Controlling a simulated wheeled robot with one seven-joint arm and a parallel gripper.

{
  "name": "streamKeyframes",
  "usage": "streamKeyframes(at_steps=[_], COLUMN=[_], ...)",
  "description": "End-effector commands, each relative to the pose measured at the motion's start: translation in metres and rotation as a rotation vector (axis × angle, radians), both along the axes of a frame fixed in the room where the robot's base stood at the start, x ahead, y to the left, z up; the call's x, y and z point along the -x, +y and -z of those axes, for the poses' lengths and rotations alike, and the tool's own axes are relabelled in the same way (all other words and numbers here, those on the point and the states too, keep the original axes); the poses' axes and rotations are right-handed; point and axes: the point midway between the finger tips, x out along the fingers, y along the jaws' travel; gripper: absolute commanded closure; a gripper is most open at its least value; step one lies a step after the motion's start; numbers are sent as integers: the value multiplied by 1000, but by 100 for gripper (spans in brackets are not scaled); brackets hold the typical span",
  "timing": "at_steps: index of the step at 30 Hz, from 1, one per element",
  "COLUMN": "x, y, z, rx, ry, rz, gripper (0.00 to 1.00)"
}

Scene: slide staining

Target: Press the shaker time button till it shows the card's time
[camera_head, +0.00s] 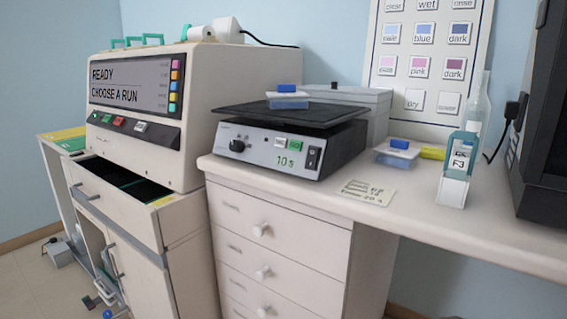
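The shaker (265,148) stands on the white counter, with a dark platform (250,112) on top. Its front has a black knob (237,146), a pale button (280,142), a green button (296,143) and a black rocker switch (312,158). The button labels are too small to read surely. The green display (285,162) appears to read 10 s. A cream card (362,196) lies flat on the counter to the right of the shaker. Its small print is hard to read; the bottom line seems to end in 20 s. My gripper is not in view.
A small blue-lidded box (289,102) sits on the shaker platform; another (397,156) is on the counter. A labelled bottle (457,170) stands to the right of the card. A machine (150,95) reading READY, CHOOSE A RUN stands left, above an open drawer (125,200). The counter's front is mostly clear.

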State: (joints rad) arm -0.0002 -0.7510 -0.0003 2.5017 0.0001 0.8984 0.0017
Motion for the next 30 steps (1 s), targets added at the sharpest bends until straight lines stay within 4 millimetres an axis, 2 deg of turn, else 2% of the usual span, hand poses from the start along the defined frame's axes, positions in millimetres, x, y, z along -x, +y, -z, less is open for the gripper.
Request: streamKeyframes(at_steps=[3,26,30], x=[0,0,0], y=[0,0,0], z=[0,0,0], rx=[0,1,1], ry=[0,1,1], rz=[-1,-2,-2], gripper=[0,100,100])
